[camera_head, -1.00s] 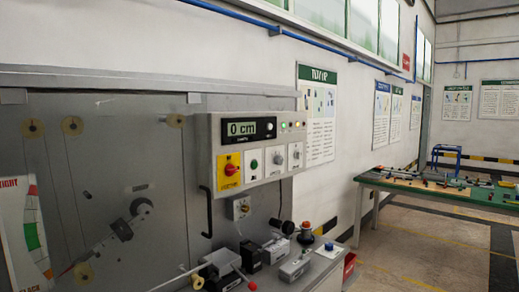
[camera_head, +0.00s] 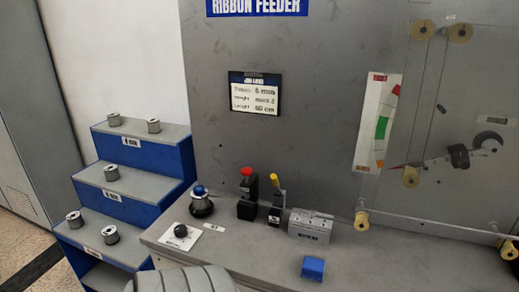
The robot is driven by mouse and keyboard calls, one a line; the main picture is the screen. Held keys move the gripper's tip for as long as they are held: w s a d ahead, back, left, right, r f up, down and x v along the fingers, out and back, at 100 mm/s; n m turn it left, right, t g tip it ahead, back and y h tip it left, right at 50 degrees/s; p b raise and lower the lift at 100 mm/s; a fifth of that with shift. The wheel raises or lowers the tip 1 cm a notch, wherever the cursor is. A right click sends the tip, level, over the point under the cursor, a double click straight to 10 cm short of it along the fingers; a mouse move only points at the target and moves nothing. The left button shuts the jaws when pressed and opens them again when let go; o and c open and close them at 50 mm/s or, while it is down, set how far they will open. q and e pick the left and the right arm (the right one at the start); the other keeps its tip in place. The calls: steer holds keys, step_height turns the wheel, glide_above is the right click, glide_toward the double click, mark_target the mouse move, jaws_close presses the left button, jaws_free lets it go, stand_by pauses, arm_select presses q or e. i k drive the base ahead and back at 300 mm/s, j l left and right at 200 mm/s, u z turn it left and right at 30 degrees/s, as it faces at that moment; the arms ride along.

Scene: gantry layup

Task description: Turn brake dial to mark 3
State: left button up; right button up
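Neither of my grippers is in view. A grey ribbed shape at the bottom edge, in front of the knob, looks like part of my own arm.
Right of the knob stand a red-topped black device (camera_head: 248,194), a yellow-handled one (camera_head: 277,202), a grey block (camera_head: 311,226) and a blue block (camera_head: 313,268). Blue stepped shelves (camera_head: 160,172) with several spools stand left. A card (camera_head: 255,94) hangs on the feeder panel (camera_head: 300,150).

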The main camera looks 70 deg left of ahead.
mark_target(180, 231)
steer(key=u, duration=2.75)
